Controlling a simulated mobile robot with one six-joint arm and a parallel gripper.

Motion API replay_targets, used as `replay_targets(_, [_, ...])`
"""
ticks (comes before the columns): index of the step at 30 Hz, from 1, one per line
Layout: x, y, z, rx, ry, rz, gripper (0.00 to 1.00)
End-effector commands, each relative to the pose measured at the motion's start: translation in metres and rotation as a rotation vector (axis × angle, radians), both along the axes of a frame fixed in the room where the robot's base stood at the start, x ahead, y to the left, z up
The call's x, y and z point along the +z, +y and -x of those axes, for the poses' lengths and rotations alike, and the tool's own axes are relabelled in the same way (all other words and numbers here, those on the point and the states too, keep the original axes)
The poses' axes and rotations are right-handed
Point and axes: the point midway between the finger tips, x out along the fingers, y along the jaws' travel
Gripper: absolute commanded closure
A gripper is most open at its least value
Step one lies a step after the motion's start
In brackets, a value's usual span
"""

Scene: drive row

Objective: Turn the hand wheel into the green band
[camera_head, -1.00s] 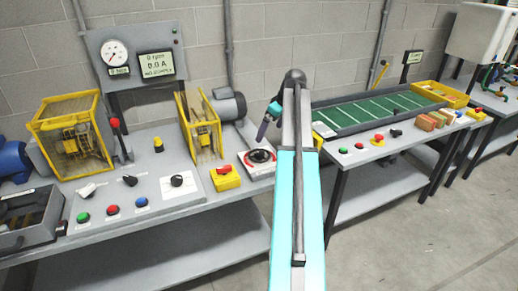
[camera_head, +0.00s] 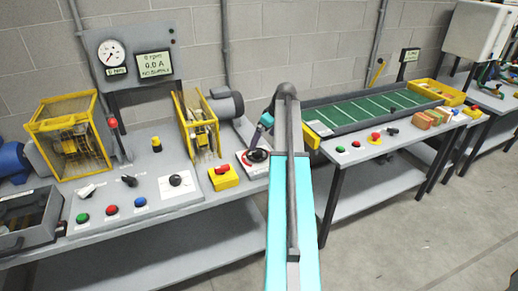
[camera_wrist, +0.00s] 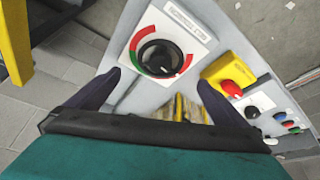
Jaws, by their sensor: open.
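The hand wheel (camera_wrist: 160,57) is a round black knob on a white plate (camera_wrist: 187,30), with a coloured arc of red and green around it, in the upper middle of the wrist view. I cannot tell for sure where its pointer stands against the green band. In the head view the hand wheel (camera_head: 257,156) sits at the right end of the left bench, partly hidden by my gripper. My gripper (camera_wrist: 158,82) is open and empty, its two dark fingers apart on either side below the wheel in the wrist view. In the head view my gripper (camera_head: 259,136) hangs close above the wheel.
A yellow box with a red knob (camera_head: 222,176) stands just left of the wheel. Yellow guards (camera_head: 197,125) and a grey motor (camera_head: 227,104) stand behind. A second bench with a green belt (camera_head: 372,110) is to the right, past a gap.

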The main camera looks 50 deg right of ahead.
Motion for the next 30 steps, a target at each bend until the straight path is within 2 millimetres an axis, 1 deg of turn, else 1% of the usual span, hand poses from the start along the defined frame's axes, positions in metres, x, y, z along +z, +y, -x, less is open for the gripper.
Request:
replay_targets(12, [-0.046, 0.001, -0.019, -0.001, 0.001, 0.0, 0.01])
replay_targets(18, [-0.064, 0.002, -0.026, -0.001, 0.0, 0.0, 0.01])
replay_targets(24, [-0.074, 0.002, -0.03, -0.002, 0.0, -0.001, 0.01])
replay_targets(30, [-0.076, 0.002, -0.03, -0.002, 0.0, 0.0, 0.01])
